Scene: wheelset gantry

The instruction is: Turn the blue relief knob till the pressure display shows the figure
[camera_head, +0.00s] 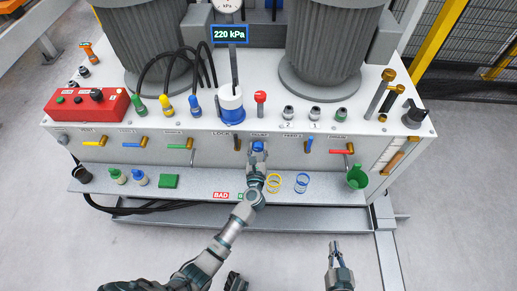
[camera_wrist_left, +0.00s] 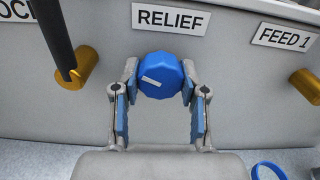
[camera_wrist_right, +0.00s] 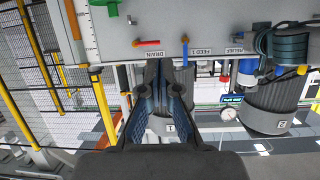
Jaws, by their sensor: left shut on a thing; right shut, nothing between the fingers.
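The blue relief knob (camera_wrist_left: 161,75) sits on the front panel under the RELIEF label (camera_wrist_left: 171,19), with a pale mark on its face. My left gripper (camera_wrist_left: 160,88) has its two fingers on either side of the knob and is shut on it. In the head view the left gripper (camera_head: 258,153) covers much of the knob (camera_head: 258,146). The pressure display (camera_head: 230,34) above the bench reads 220 kPa. My right gripper (camera_head: 336,246) is shut and empty, low in front of the bench. It also shows in the right wrist view (camera_wrist_right: 158,70).
Beside the knob are the LOCK valve (camera_head: 237,144) and the FEED 1 valve (camera_head: 308,145). A red-handled drain valve (camera_head: 342,152) is further right. A green funnel (camera_head: 357,178), a yellow ring (camera_head: 274,183) and a blue ring (camera_head: 302,183) are on the front ledge.

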